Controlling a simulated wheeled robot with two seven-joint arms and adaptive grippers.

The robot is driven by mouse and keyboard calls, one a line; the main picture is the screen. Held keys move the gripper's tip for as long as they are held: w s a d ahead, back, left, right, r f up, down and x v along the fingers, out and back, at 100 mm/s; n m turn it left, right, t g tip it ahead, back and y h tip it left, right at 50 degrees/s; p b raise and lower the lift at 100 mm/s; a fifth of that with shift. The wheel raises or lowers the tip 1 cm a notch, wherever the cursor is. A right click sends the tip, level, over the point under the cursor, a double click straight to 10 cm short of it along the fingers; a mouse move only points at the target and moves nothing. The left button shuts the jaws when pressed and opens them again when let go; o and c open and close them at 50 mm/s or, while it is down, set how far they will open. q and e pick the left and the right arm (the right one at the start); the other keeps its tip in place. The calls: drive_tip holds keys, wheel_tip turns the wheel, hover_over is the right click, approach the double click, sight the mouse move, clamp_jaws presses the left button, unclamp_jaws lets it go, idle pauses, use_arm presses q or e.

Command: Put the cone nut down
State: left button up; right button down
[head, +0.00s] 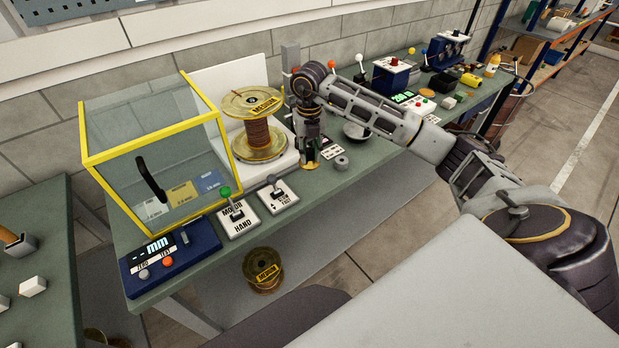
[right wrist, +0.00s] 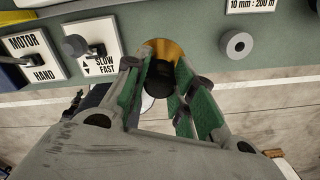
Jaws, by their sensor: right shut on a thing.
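My right gripper (head: 308,150) is over the front part of the green bench, pointing down. It is shut on the cone nut (head: 311,166), of which a gold-coloured rim shows below the fingers. In the right wrist view the fingers (right wrist: 168,88) close around its dark middle, and the gold part (right wrist: 163,46) shows beyond them. The nut is at or just above the bench top; I cannot tell whether it touches. My left gripper is not in view.
A grey ring (head: 342,163) lies right of the gripper. A copper-wound spool (head: 258,135) stands left behind it. Switch plates (head: 279,197), a yellow-framed clear guard (head: 88,130) and a blue readout box (head: 172,262) are left.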

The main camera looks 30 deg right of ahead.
sight(309, 164)
drive_tip(key=shift+f+p, duration=0.45)
drive_tip(key=shift+f, duration=2.25)
drive_tip(key=shift+f+p, duration=0.3)
drive_tip(key=shift+f, duration=1.6)
drive_tip(key=shift+f, duration=0.1)
drive_tip(key=c, duration=1.2)
unclamp_jaws()
drive_tip(key=shift+r+b, duration=1.05)
drive_tip(key=shift+r, duration=5.05)
